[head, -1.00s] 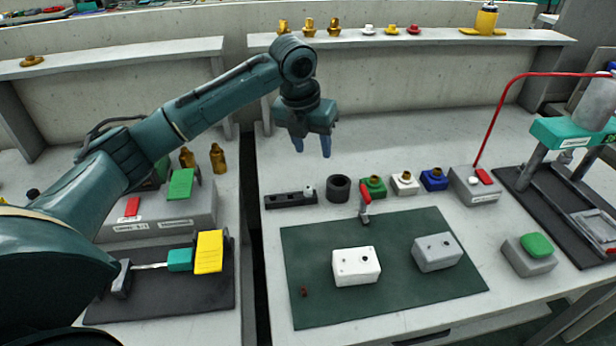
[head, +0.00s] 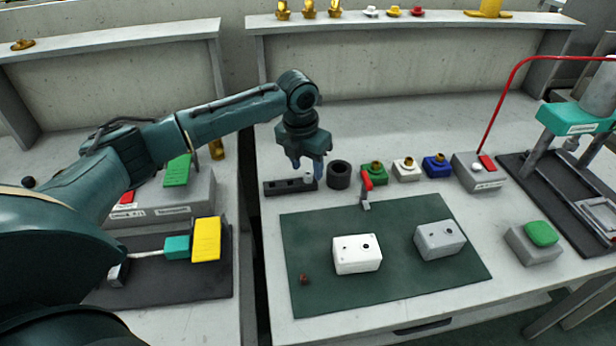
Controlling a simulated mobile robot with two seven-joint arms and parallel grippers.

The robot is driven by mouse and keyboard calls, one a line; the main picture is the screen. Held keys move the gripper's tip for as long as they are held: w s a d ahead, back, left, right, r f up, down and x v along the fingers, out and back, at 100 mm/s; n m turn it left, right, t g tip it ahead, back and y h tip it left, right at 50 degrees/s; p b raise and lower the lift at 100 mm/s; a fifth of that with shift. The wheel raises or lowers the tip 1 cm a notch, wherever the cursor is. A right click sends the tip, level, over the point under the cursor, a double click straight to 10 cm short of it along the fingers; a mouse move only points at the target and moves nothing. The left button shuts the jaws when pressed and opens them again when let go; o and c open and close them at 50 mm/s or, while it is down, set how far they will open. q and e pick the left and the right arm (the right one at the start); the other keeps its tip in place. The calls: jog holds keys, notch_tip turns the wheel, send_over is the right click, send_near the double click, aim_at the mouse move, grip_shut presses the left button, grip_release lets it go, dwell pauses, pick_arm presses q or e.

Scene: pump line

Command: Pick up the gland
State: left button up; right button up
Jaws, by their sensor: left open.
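My left gripper (head: 308,168) is open, fingers pointing down, over the right end of a black rail (head: 279,188) with holes. A small pale piece (head: 307,180) at that end shows between the fingertips; I cannot tell whether they touch it. No part is clearly marked as the gland, and I cannot tell whether this piece is it. A small brown part (head: 304,279) lies on the green mat (head: 393,290) at its left. My right gripper is out of view.
A black ring (head: 339,175) stands just right of the gripper, then green (head: 373,174), white (head: 405,169) and blue (head: 437,166) blocks with brass fittings. A red-handled tool (head: 366,186) stands at the mat's back edge. White (head: 357,254) and grey (head: 439,240) housings sit on the mat.

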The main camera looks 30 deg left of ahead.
pick_arm(q)
jog(key=shift+w+f, duration=0.2)
jog(key=shift+f, duration=0.8)
jog(key=shift+c, duration=0.2)
grip_shut()
